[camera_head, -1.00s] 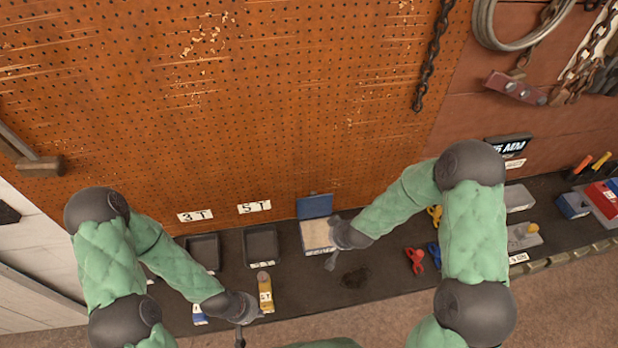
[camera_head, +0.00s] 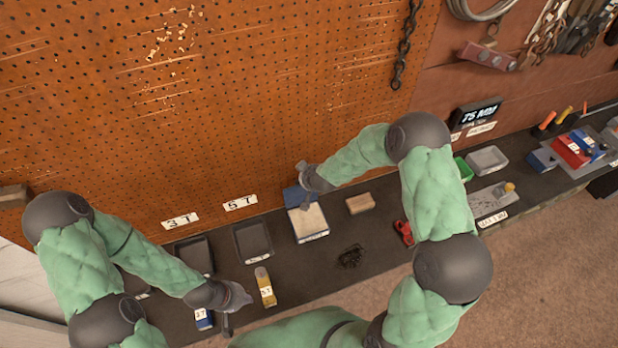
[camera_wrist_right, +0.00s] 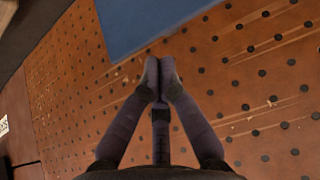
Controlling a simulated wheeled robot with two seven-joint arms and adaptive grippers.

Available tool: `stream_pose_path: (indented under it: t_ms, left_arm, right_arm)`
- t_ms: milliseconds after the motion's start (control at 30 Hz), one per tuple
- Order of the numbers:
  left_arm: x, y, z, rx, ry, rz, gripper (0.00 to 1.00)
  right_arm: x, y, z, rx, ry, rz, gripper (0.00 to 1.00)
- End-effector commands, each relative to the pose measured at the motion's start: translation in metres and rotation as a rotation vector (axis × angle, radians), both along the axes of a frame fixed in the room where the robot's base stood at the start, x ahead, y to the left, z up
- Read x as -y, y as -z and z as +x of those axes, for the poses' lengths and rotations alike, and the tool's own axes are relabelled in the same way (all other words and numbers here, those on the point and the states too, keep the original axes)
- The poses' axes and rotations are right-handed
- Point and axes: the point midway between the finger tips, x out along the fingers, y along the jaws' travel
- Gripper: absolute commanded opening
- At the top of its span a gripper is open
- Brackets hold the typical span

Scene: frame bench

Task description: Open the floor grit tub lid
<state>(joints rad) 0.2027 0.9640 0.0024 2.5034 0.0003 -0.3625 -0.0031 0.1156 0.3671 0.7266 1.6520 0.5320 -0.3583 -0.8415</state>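The floor grit tub (camera_head: 310,223) stands on the dark bench, its pale contents showing. Its blue lid (camera_head: 292,196) is raised at the back of the tub, near the pegboard. My right gripper (camera_head: 301,167) is at the lid's upper right edge. In the right wrist view its fingertips (camera_wrist_right: 158,80) are together with nothing visible between them, and the blue lid (camera_wrist_right: 155,22) lies just beyond them. I cannot tell whether they touch it. My left gripper (camera_head: 238,312) has its fingers apart and empty, near the bench's front edge left of a yellow 5T-labelled item (camera_head: 265,287).
Two dark trays (camera_head: 252,240) stand left of the tub. A tan block (camera_head: 360,203) and a dark patch of debris (camera_head: 350,256) lie right of it. Red clips (camera_head: 403,232) sit by my right arm. The pegboard (camera_head: 250,100) rises close behind the bench.

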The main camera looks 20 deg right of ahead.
Motion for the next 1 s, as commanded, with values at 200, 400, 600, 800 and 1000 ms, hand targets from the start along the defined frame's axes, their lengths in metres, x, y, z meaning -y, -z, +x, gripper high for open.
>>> stream_pose_path:
  t_ms: [200, 400, 600, 800, 1000]
  left_arm:
    - [0.000, 0.002, 0.000, 0.000, 0.000, 0.000, 0.00]
    - [0.000, 0.002, 0.000, 0.000, 0.000, 0.000, 0.00]
    - [0.000, 0.002, 0.000, 0.000, 0.000, 0.000, 0.00]
    - [0.000, 0.000, 0.000, 0.000, 0.000, 0.000, 0.00]
    - [0.000, 0.000, 0.000, 0.000, 0.000, 0.000, 0.00]
  right_arm:
    - [0.000, 0.016, 0.012, -0.001, 0.001, 0.001, 0.00]
    - [0.000, 0.019, 0.015, -0.001, 0.001, 0.001, 0.00]
    - [0.000, 0.019, 0.014, -0.001, 0.001, 0.001, 0.00]
    - [0.000, 0.018, 0.001, -0.003, 0.001, 0.001, 0.00]
    - [0.001, 0.019, -0.014, -0.001, -0.001, 0.001, 0.00]
